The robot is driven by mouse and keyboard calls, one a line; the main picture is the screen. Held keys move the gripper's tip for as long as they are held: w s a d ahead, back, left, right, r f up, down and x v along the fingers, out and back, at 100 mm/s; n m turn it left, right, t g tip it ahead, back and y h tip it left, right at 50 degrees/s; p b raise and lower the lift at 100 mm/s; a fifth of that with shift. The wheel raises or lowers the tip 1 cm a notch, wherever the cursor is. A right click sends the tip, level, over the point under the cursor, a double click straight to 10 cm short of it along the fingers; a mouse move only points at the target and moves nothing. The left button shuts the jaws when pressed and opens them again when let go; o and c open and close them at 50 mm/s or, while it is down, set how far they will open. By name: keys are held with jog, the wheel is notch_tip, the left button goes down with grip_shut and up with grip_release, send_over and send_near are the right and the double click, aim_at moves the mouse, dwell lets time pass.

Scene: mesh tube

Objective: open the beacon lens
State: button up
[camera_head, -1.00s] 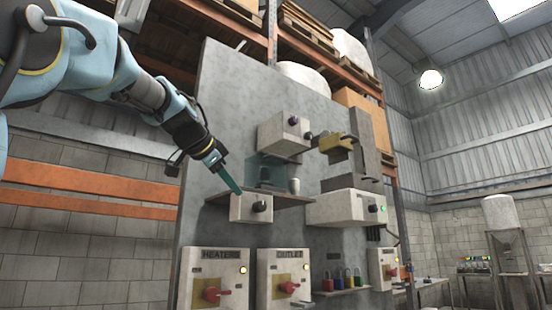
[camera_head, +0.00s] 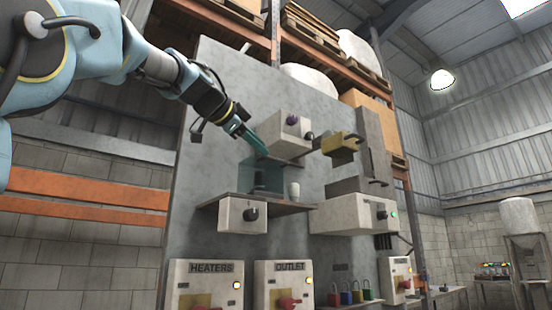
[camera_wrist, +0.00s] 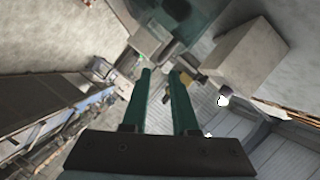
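No part is clearly marked as the beacon lens. A see-through teal cover (camera_head: 262,178) stands on a shelf on the grey panel, beside a small pale cylinder (camera_head: 294,191). A teal sheet also shows at the top of the wrist view (camera_wrist: 195,18). My gripper (camera_head: 264,152) appears in the head view just above the teal cover and left of the upper white box (camera_head: 287,140); whether it touches either is unclear. In the wrist view my gripper (camera_wrist: 160,72) has its two teal fingers apart, with nothing seen between them.
Below the shelf (camera_head: 275,207) is a knob box (camera_head: 242,216). A yellow block (camera_head: 339,145) juts out at the right, above a white box with a green light (camera_head: 352,214). HEATERS (camera_head: 209,285) and OUTLET (camera_head: 284,284) switch boxes sit lower.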

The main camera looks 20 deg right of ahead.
aim_at(275, 160)
jog(key=p+x, duration=0.2)
jog(key=x, duration=0.5)
jog(key=shift+w+d+p, duration=0.2)
jog(key=shift+d+p, duration=0.1)
jog(key=shift+d, duration=0.05)
grip_shut()
jog(key=shift+f, duration=0.1)
dwell(1.0)
